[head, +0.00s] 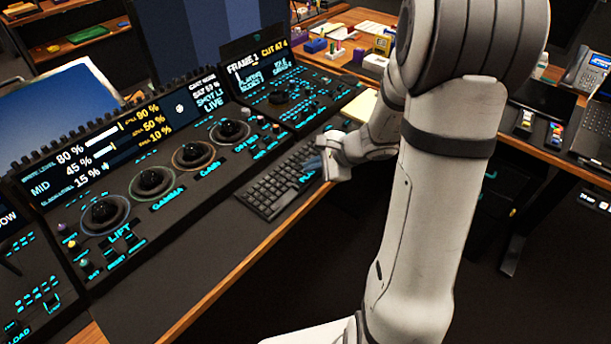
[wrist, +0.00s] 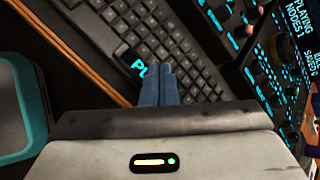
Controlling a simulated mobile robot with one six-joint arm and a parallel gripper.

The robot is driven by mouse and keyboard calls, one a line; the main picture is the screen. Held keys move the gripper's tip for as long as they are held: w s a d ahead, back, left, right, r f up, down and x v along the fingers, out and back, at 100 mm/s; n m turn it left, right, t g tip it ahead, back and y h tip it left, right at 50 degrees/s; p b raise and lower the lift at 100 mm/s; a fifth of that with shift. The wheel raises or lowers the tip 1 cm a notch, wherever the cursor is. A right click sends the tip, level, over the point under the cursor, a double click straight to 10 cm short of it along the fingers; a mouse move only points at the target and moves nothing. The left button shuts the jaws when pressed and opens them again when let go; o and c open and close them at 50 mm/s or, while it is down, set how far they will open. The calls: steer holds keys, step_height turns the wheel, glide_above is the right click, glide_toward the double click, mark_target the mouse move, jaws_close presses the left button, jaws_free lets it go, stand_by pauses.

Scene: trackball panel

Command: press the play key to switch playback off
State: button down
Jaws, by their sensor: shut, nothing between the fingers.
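The cyan play label, partly hidden, shows beside the keyboard in the head view (head: 307,176) and as "PL" in the wrist view (wrist: 138,68). A small dark block, seemingly the play key (wrist: 123,53), sits just left of the letters. My gripper (head: 314,161) is shut and empty, pointing down over the right end of the keyboard. In the wrist view its blue fingertips (wrist: 159,69) cover the rest of the label. I cannot tell whether they touch anything. The small display (head: 262,72) reads "PLAYING", as it does in the wrist view (wrist: 299,22).
The keyboard (head: 268,193) lies beside the label. The trackball panel (head: 150,225), with several trackballs and knobs, runs along the desk behind it. The wooden desk edge (head: 215,282) is in front. A teal-rimmed object (wrist: 40,110) is at the wrist view's left.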

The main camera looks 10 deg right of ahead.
steer(key=shift+f, duration=0.15)
steer(key=shift+w+f+b, duration=0.1)
steer(key=shift+f+b, duration=0.2)
steer(key=shift+b, duration=0.3)
steer(key=shift+f+b, duration=0.55)
steer(key=shift+b, duration=0.05)
stand_by(0.5)
steer(key=shift+r, duration=0.1)
steer(key=shift+r+p, duration=0.65)
steer(key=shift+r, duration=0.25)
step_height(320, 180, up, 5)
steer(key=p, duration=0.3)
steer(key=shift+p, duration=0.35)
stand_by(0.5)
